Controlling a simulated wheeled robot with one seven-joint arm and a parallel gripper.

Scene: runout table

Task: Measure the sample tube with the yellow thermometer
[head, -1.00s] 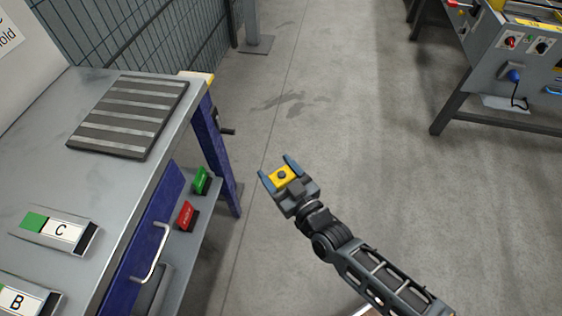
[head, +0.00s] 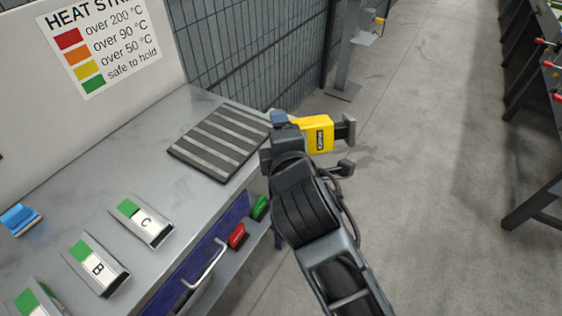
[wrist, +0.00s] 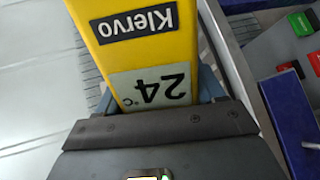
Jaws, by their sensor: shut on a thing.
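The yellow thermometer (head: 318,134) is held in my gripper (head: 290,132), which is shut on it. In the head view it lies sideways by the table's far right corner. In the wrist view the thermometer (wrist: 140,45) shows a black "Klervo" label and a display reading 24 °C, upside down. I cannot tell which one is the sample tube.
A dark ribbed mat (head: 222,143) lies near the table's far end. A blue object (head: 19,219) is at the left. A heat strip chart (head: 103,45) stands behind. Green (head: 259,208) and red (head: 237,235) blocks sit below the table edge. Open floor lies to the right.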

